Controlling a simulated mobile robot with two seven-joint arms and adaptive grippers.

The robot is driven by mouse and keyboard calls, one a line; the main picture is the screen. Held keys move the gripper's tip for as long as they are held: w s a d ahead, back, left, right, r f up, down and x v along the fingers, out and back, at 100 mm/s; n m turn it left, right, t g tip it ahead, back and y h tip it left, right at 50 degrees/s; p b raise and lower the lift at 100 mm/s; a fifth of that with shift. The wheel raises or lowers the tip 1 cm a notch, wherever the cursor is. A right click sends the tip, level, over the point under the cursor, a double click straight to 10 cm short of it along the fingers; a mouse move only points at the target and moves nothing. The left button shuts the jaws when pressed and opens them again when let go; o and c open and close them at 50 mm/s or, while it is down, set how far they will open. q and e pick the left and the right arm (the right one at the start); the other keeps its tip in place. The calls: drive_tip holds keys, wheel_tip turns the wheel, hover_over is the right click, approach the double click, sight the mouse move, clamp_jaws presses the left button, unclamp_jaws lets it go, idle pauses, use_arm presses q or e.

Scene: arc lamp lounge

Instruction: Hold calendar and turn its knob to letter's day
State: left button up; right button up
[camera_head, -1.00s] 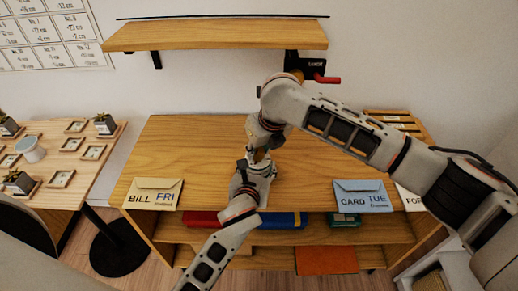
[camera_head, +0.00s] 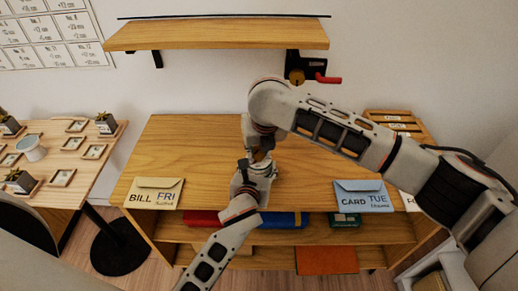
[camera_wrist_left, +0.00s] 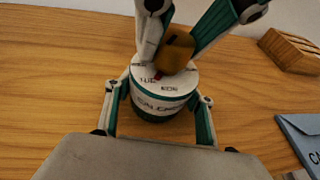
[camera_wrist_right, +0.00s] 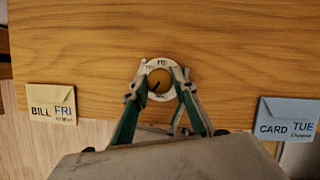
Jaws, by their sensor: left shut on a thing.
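The calendar, a white-topped drum with a green base (camera_wrist_left: 160,100), stands on the wooden cabinet top. Day words ring its dial, with FRI at the top edge in the right wrist view. Its brown round knob (camera_wrist_right: 160,80) has a dark line toward the lower left. My left gripper (camera_head: 252,170) is shut around the drum's sides; it also shows in the left wrist view (camera_wrist_left: 158,103). My right gripper (camera_wrist_right: 160,78) is above, with fingers on either side of the knob and apparently apart from it. Letters read BILL FRI (camera_head: 153,193) and CARD TUE (camera_head: 362,196).
Another letter (camera_head: 410,201) is partly hidden by my right arm at the right. A wall shelf (camera_head: 215,36) has a black device with a red handle (camera_head: 328,79) beneath its right end. A side table (camera_head: 52,188) with small pots and frames stands left.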

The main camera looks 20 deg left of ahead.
drive_tip(key=o, duration=0.4)
drive_tip(key=v, duration=1.2)
drive_tip(key=shift+d, duration=0.1)
wheel_tip(320, 180, down, 4)
drive_tip(key=s+m+g+y, duration=0.2)
drive_tip(key=m+g+y, duration=0.2)
drive_tip(key=m, duration=0.3)
drive_tip(key=w+d+f+m+t+y, duration=0.1)
drive_tip(key=w+d+f+m+y, duration=0.2)
drive_tip(key=m, duration=0.6)
drive_tip(key=w+d+f+m+t+y, duration=0.15)
drive_tip(key=d+m+y, duration=0.3)
drive_tip(key=m, duration=0.45)
drive_tip(key=shift+g, duration=0.45)
drive_tip(key=x, duration=0.7)
drive_tip(key=w+x, duration=0.1)
drive_tip(key=x, duration=0.3)
